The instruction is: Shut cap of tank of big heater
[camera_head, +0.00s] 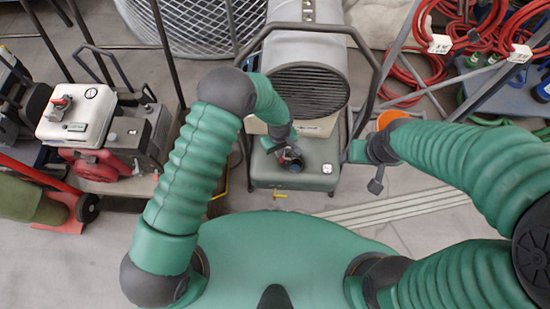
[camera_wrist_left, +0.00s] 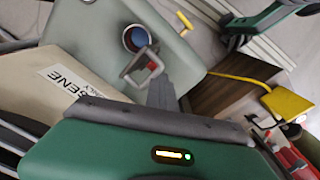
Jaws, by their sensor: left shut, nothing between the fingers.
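The big heater (camera_head: 308,90) stands in the middle of the head view, with a dark round grille. Its grey-green tank (camera_head: 318,181) is the low box at its front; the tank (camera_wrist_left: 100,20) also shows in the left wrist view. A round filler fitting (camera_wrist_left: 136,38) on the tank has a pale rim and dark blue inside; whether its cap is open or shut I cannot tell. My left gripper (camera_head: 291,157) is shut and empty over the fitting, its tips (camera_wrist_left: 143,64) beside it; contact is unclear. My right gripper (camera_head: 376,183) hangs right of the tank.
A dark tubular handle (camera_head: 374,75) frames the heater. A generator (camera_head: 80,115) stands at left. Red hoses (camera_head: 410,75) lie at back right. The floor right of the tank has pale strips and is mostly clear.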

